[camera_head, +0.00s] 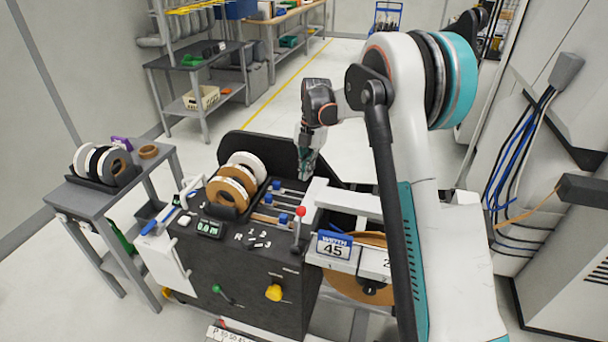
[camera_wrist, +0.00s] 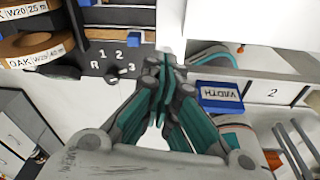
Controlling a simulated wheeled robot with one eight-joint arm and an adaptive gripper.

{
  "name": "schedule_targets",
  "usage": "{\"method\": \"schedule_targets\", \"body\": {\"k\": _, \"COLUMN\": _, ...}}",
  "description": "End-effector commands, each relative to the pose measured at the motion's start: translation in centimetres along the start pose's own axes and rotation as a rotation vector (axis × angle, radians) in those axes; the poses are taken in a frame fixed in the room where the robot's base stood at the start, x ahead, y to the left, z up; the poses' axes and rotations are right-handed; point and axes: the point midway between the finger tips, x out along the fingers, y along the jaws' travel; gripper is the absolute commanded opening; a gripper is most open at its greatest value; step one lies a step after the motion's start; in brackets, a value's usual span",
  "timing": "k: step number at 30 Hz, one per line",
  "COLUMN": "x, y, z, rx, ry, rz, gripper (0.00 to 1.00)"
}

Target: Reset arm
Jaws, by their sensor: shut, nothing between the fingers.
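My arm (camera_head: 410,150) rises on the right of the head view and bends over toward the dark edge banding machine (camera_head: 255,265). My gripper (camera_head: 308,162) points down above the back right part of the machine, near its slotted top. In the wrist view my gripper (camera_wrist: 163,85) shows its teal and grey fingers with the tips together and nothing between them.
A small grey table (camera_head: 95,196) with more rolls is at the left. A cabinet with cables (camera_head: 545,150) stands close at the right. Open floor lies behind.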

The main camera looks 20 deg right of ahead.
Motion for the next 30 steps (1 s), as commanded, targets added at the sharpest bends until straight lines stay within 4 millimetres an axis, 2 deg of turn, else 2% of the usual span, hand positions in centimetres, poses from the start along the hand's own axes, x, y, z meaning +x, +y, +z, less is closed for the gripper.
{"method": "schedule_targets", "body": {"k": 11, "x": 0.0, "y": 0.0, "z": 0.0, "rx": 0.0, "ry": 0.0, "rz": 0.0, "gripper": 0.0}}
{"method": "schedule_targets", "body": {"k": 16, "x": -1.1, "y": -0.3, "z": -0.9, "rx": 0.055, "ry": -0.014, "rz": 0.008, "gripper": 0.0}}
{"method": "schedule_targets", "body": {"k": 20, "x": -3.6, "y": -1.0, "z": -3.0, "rx": 0.199, "ry": -0.05, "rz": 0.036, "gripper": 0.0}}
{"method": "schedule_targets", "body": {"k": 24, "x": -6.5, "y": -2.4, "z": -6.0, "rx": 0.406, "ry": -0.094, "rz": 0.084, "gripper": 0.0}}
{"method": "schedule_targets", "body": {"k": 30, "x": -9.8, "y": -4.9, "z": -10.4, "rx": 0.701, "ry": -0.137, "rz": 0.173, "gripper": 0.0}}
